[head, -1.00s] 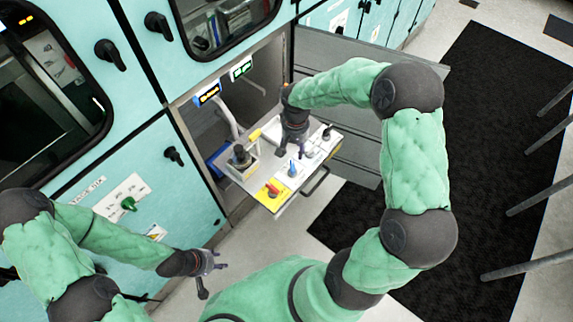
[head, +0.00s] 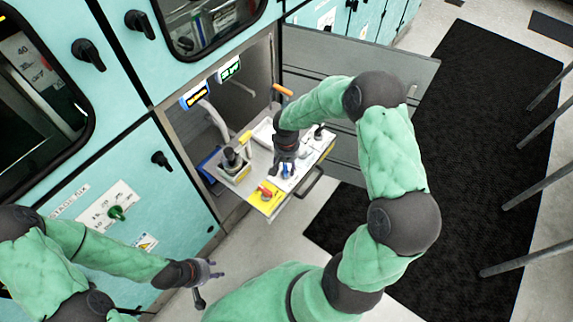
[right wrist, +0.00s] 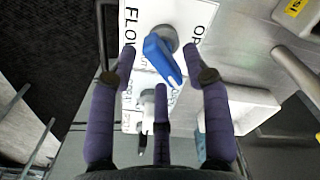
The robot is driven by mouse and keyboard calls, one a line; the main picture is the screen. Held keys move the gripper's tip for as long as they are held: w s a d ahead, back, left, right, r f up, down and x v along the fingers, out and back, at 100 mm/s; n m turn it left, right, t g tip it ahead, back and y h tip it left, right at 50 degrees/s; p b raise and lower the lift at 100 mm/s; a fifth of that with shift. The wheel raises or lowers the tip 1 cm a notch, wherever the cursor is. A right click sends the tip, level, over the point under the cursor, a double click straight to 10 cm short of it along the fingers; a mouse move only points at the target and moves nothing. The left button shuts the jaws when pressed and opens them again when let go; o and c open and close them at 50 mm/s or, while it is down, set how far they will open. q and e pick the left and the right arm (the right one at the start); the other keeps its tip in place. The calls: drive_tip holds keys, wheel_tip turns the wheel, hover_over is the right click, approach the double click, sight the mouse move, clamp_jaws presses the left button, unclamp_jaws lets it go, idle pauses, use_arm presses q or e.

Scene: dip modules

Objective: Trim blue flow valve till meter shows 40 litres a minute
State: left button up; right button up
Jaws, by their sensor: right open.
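The blue flow valve (head: 287,172) sits on the white part of the pulled-out panel, right of the red handle. It also shows in the right wrist view (right wrist: 163,58), beside printed letters starting "FLO" and "OP". My right gripper (head: 286,163) hangs just above the blue valve; in the right wrist view its purple fingers (right wrist: 160,75) are spread around and apart from the handle. Two small lit displays hang in the cabinet, an orange-lettered one (head: 195,96) and a green-lettered one (head: 228,69); their readings are too small to tell. My left gripper (head: 208,283) is empty, away from the panel.
A red handle (head: 266,191) on a yellow plate is left of the blue valve. A dark knob (head: 232,158) and an orange handle (head: 283,90) stand nearby. The cabinet door (head: 370,80) is open at right. A green switch (head: 117,212) is on the lower left door.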

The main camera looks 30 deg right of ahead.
sight(286, 166)
clamp_jaws()
drive_tip(key=n+p, duration=0.1)
drive_tip(key=n, duration=0.2)
drive_tip(key=shift+r+n, duration=0.1)
drive_tip(key=shift+n, duration=0.2)
drive_tip(key=shift+w+n, duration=0.1)
drive_tip(key=shift+n, duration=0.7)
unclamp_jaws()
wheel_tip(286, 166, up, 12)
